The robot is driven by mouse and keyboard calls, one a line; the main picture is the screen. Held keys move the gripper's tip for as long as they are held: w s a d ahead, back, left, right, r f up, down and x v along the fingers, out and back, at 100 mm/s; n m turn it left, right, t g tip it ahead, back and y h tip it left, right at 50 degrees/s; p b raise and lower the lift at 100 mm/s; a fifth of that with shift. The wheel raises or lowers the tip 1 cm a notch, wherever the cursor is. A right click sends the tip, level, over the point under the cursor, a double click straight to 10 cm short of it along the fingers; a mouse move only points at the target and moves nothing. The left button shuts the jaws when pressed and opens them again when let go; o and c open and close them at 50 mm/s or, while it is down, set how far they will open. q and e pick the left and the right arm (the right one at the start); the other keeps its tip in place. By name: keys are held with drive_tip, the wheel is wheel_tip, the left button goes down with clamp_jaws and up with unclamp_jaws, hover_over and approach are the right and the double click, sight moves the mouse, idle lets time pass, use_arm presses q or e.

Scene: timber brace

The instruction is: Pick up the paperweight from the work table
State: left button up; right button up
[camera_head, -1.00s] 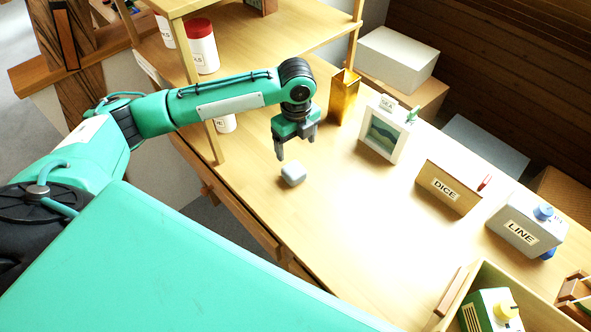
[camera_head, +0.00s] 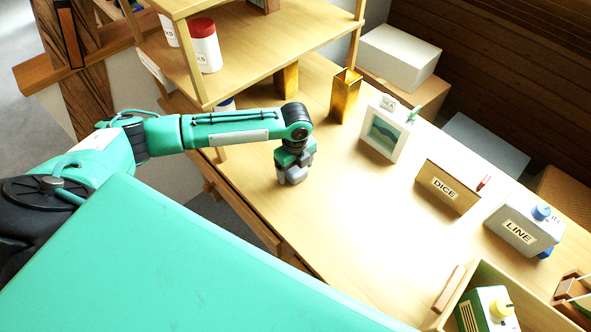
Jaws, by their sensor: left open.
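The paperweight (camera_head: 291,179) is a small grey block on the work table (camera_head: 330,225). It is mostly hidden, with only a little grey showing at the lower end of my left gripper (camera_head: 293,172). My left gripper points down over it, with its fingers low around or beside the block. The jaws are open. Whether the fingers touch the block cannot be told. My right gripper is not in view.
A wooden shelf (camera_head: 260,45) with red-lidded jars (camera_head: 205,45) stands behind the arm. A gold vase (camera_head: 345,95), a picture frame (camera_head: 389,132), a DICE box (camera_head: 448,187) and a LINE box (camera_head: 524,225) stand to the right. The table's middle is clear.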

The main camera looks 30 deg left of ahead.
use_arm(q)
drive_tip(key=c, duration=1.3)
drive_tip(key=shift+r, duration=0.1)
